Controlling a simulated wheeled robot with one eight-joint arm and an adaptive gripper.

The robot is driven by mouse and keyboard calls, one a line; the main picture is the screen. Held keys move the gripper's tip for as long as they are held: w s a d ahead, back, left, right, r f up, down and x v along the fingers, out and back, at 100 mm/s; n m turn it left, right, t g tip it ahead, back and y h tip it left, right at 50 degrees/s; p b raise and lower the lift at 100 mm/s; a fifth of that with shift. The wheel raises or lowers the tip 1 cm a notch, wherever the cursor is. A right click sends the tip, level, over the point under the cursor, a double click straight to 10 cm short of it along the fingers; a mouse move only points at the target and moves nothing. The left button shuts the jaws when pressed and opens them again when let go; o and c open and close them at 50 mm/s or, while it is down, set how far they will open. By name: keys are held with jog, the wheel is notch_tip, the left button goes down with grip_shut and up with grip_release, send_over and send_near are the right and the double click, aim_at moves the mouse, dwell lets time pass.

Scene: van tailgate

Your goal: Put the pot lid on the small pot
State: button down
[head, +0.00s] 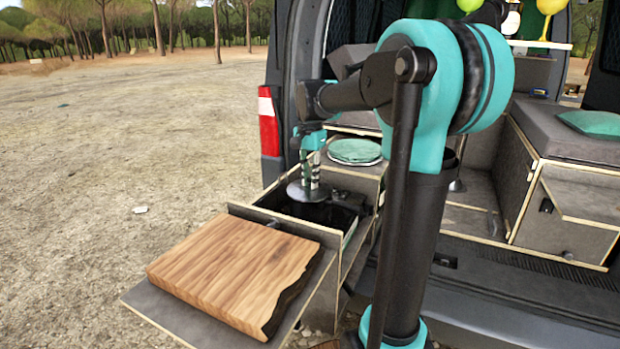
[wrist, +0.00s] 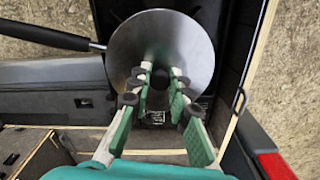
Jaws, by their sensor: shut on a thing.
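My gripper (head: 309,182) is shut on the knob of the pot lid (head: 296,193), a round grey metal disc held roughly level over the open drawer at the van's rear. In the wrist view the fingers of my gripper (wrist: 161,76) close around the dark knob, and the lid (wrist: 190,42) fills the upper middle. A long dark handle (wrist: 45,36) runs left from beside the lid, seemingly the small pot's. The pot's body is hidden under the lid or in the dark drawer. I cannot tell whether the lid touches the pot.
The drawer (head: 348,232) has thin raised walls around the lid. A wooden cutting board (head: 232,268) lies on the flap in front. A green round plate-like thing (head: 355,151) sits on the box behind. The van's tail light (head: 268,122) is close on the left.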

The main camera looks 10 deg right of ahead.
jog(key=c, duration=1.3)
grip_release()
jog(key=shift+o, duration=0.4)
jog(key=o, duration=0.4)
jog(key=shift+r, duration=0.1)
jog(key=shift+r, duration=3.4)
